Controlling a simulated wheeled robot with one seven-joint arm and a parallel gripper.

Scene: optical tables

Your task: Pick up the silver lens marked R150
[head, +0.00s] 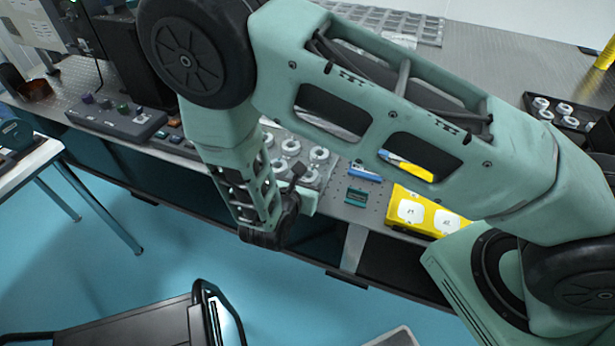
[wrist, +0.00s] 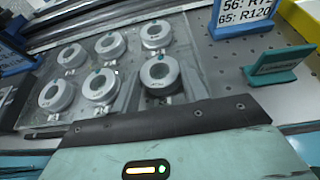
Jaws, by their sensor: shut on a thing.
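Several silver ring-shaped lenses stand in rows on a clear tray (wrist: 190,50), including one at the lower left (wrist: 57,95) and one beside it (wrist: 100,87). My gripper (wrist: 161,80) is shut on the nearest right-hand silver lens (wrist: 160,70), with one grey finger on each side of it. Its small marking is too blurred to read, so I cannot tell if it says R150. In the head view, lenses (head: 318,153) show behind my wrist. There my fingers and the held lens are largely hidden.
A sign reading R120 (wrist: 243,20) and a teal stand (wrist: 275,66) are close on the right. A blue sign stands at the left. A yellow box (head: 425,214) sits near the table's front edge, and a dark control box (head: 115,119) is at the left.

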